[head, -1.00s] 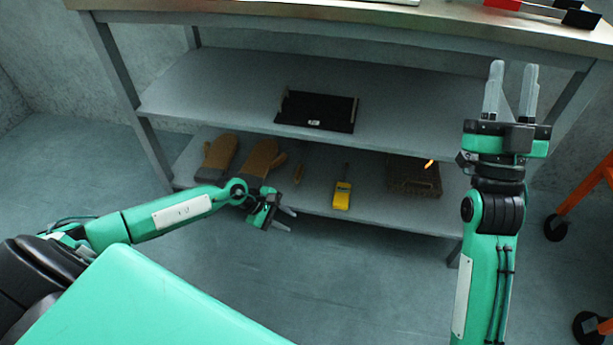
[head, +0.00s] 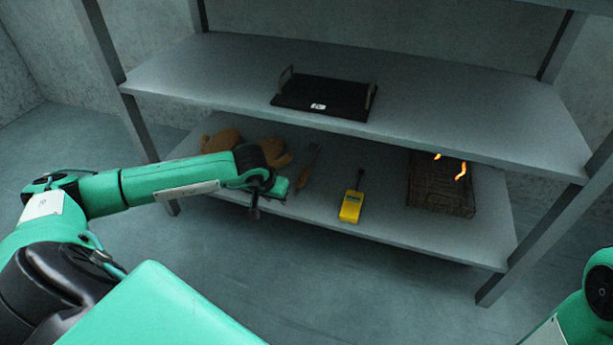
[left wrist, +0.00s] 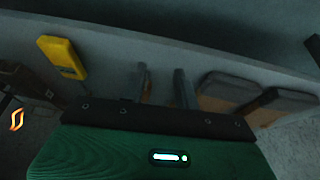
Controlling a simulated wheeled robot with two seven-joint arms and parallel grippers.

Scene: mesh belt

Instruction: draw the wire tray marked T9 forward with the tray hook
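A dark wire tray (head: 440,195) sits at the right of the lower shelf; I cannot read any mark on it. A slim tool with a brown handle (head: 304,178), seemingly the tray hook, lies on the lower shelf between the mitts and a yellow device. My left gripper (head: 265,203) is at the lower shelf's front edge, just left of the tool and well left of the tray. In the left wrist view its fingers (left wrist: 161,85) look apart, with nothing clearly held. My right gripper is out of view; only part of that arm shows at lower right.
Brown oven mitts (head: 222,141) lie left on the lower shelf. The yellow device (head: 351,206) lies between the tool and the tray. A black tray with handles and a white label (head: 340,110) is on the shelf above. Bright orange flame-like shapes (head: 461,171) show at the wire tray.

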